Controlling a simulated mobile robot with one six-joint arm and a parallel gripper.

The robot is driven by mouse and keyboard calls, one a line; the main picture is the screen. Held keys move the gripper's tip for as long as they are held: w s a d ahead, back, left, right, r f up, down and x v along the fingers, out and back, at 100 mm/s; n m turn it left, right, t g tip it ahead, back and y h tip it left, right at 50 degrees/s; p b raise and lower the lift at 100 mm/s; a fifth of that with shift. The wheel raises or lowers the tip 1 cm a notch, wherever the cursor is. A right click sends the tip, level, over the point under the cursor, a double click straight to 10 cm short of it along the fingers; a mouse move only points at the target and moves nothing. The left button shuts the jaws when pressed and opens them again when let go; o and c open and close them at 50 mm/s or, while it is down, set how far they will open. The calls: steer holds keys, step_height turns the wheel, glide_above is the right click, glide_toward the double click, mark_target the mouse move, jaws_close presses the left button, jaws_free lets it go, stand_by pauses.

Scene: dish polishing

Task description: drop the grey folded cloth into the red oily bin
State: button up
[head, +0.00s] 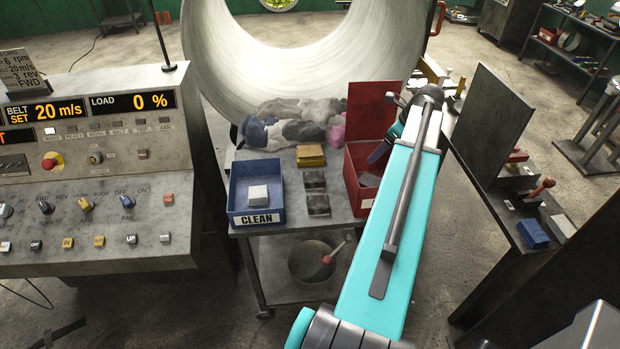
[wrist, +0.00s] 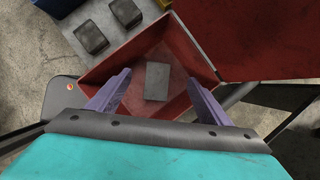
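The red bin (head: 356,193) stands at the right end of the work table with its red lid (head: 375,108) raised; the bin also shows in the wrist view (wrist: 113,66). A grey folded cloth (wrist: 157,89) lies inside the bin, apparently on its floor. My gripper (wrist: 159,76) is above the bin opening, its two purple fingers spread wide. Red bin surface shows between each finger and the cloth, so nothing is held. In the head view my arm hides part of the bin and most of my gripper (head: 381,153).
Two dark grey folded cloths (head: 316,181) and a yellow one (head: 310,155) lie left of the bin. A blue CLEAN bin (head: 240,217) holds a white cloth. A rag pile (head: 297,124) lies behind, by the big pale ring (head: 225,70). A side bench (head: 500,205) stands right.

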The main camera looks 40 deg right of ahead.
stand_by(0.3)
steer(key=shift+r, duration=0.15)
steer(key=a+b+v, duration=0.1)
steer(key=b+v, duration=0.3)
steer(key=v, duration=0.9)
steer(key=shift+s+d+r+b, duration=0.15)
steer(key=shift+d+r+b, duration=0.15)
steer(key=shift+d, duration=0.15)
steer(key=shift+f, duration=0.1)
stand_by(0.5)
